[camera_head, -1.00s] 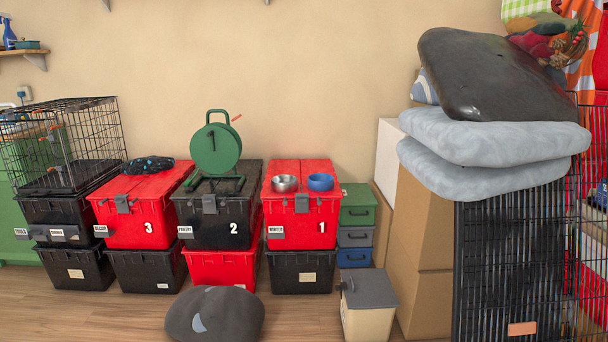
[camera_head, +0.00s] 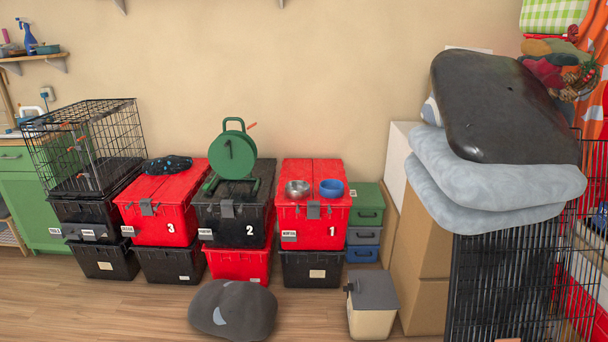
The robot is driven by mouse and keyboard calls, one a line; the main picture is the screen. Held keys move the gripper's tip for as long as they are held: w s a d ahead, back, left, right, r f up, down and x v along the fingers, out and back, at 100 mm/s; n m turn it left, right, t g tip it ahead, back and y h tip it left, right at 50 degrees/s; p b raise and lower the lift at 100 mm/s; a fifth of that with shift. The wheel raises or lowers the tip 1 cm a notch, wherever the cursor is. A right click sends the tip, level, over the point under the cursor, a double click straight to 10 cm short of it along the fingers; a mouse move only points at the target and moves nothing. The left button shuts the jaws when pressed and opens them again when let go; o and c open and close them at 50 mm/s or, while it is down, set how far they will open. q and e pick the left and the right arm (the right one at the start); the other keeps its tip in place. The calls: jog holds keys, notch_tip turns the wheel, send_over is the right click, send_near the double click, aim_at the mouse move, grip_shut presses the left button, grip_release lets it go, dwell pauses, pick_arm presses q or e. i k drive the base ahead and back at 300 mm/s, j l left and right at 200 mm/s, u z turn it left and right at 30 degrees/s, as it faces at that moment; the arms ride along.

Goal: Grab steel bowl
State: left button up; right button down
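The steel bowl (camera_head: 297,189) is a small shiny silver bowl. It sits upright on the red lid of the tote marked 1 (camera_head: 312,223), toward the left of the lid. A blue bowl (camera_head: 331,188) stands just to its right on the same lid. That tote rests on a black tote (camera_head: 311,269) on the floor. Neither of my grippers shows in the head view.
Left of the bowls, a green cable reel (camera_head: 236,155) stands on the black tote marked 2 (camera_head: 234,223). A dark cushion (camera_head: 232,309) and a beige bin (camera_head: 372,308) lie in front on the floor. Grey cushions (camera_head: 490,185) are piled at right.

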aim_at(294, 189)
jog(key=i+j+u, duration=0.1)
jog(key=i+j, duration=0.15)
jog(key=i, duration=0.2)
jog(key=i+j+u, duration=0.1)
jog(key=i+j, duration=0.15)
jog(key=i, duration=0.2)
jog(key=i+j+u, duration=0.1)
jog(key=i, duration=0.35)
jog(key=j, duration=0.1)
